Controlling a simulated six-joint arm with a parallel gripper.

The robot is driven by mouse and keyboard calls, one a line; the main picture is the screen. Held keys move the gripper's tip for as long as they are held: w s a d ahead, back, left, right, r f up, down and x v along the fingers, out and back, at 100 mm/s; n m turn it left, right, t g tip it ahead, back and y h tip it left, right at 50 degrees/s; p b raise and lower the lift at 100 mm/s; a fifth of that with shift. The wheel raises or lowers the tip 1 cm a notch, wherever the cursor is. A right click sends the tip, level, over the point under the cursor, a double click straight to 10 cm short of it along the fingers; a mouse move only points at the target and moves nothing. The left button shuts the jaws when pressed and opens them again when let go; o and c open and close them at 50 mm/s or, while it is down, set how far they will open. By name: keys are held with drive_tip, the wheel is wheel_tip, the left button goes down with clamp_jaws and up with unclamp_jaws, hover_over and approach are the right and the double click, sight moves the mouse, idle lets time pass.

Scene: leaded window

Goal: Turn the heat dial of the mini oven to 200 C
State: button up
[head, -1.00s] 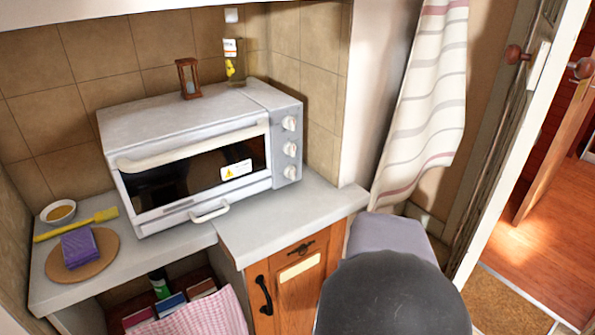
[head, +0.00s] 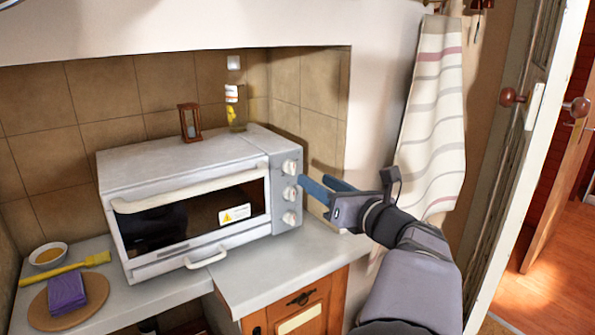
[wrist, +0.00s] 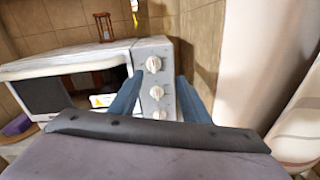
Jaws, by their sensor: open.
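The mini oven (head: 180,167) is a white box on the counter with a dark glass door. Three white dials run down its right-hand panel: the top dial (head: 290,167), the middle dial (head: 291,193) and the bottom dial (head: 290,218). Their markings are too small to read, so I cannot tell which is the heat dial. My gripper (head: 315,187) is open, its blue fingers pointing at the panel near the middle dial. In the wrist view the top dial (wrist: 153,64) and the middle dial (wrist: 156,92) show between the fingers, and the bottom dial is partly hidden. Nothing is held.
An hourglass (head: 190,122) and a bottle (head: 236,105) stand at the oven's back. A striped towel (head: 434,120) hangs right. Counter right of the oven is clear.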

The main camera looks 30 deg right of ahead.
sight(294, 168)
drive_tip(key=shift+a+r+n+y, duration=0.15)
drive_tip(key=shift+a+n, duration=0.1)
drive_tip(key=shift+n, duration=0.55)
drive_tip(key=shift+a+r+n+y, duration=0.15)
drive_tip(key=shift+a+n, duration=0.1)
drive_tip(key=shift+n, duration=0.55)
drive_tip(key=shift+w+p, duration=0.9)
drive_tip(key=shift+w, duration=2.8)
drive_tip(key=c, duration=1)
